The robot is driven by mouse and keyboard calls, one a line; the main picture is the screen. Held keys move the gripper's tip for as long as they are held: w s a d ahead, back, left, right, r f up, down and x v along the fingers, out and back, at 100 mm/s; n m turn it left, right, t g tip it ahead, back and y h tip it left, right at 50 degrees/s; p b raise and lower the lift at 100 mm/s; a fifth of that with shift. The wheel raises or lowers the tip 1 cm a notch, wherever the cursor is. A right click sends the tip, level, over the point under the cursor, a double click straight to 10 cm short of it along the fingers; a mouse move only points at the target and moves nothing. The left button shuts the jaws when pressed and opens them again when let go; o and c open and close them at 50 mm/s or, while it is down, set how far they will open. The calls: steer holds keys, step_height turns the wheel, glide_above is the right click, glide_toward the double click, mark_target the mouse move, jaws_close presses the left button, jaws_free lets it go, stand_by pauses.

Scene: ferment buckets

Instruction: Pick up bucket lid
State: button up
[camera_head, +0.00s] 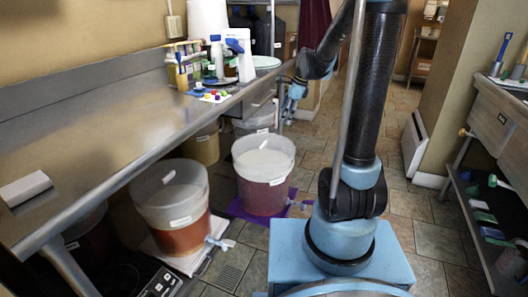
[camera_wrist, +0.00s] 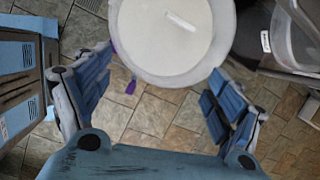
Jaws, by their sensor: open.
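A bucket (camera_head: 264,196) with reddish contents stands on a purple mat on the floor. Its round whitish lid (camera_head: 262,160) faces up and carries a small white label. A second bucket (camera_head: 170,213) with amber-brown liquid stands closer, with its own pale lid (camera_head: 168,184). My gripper (camera_head: 290,101) hangs beyond and above the red bucket, beside the counter. In the wrist view my gripper (camera_wrist: 157,97) is open and empty, its fingers wide apart. A round white lid (camera_wrist: 165,40) lies just beyond the fingertips there, apart from them; its upper edge is cut off.
A steel counter (camera_head: 110,95) overhangs the buckets, with bottles and a white spray bottle (camera_head: 241,60) at its far end. A tan bucket (camera_head: 204,146) stands beneath it. Another clear container (camera_wrist: 293,40) shows at the right in the wrist view. Tiled floor (camera_head: 420,215) is open on the right.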

mark_target(264, 143)
steer(key=w+a+f+m, duration=0.3)
steer(key=w, duration=0.2)
steer(key=shift+y, duration=0.3)
steer(key=x, duration=1.7)
steer(key=shift+w+a+f, duration=0.1)
steer(key=shift+a+f, duration=0.05)
steer(key=shift+a, duration=0.05)
steer(key=c, duration=1.3)
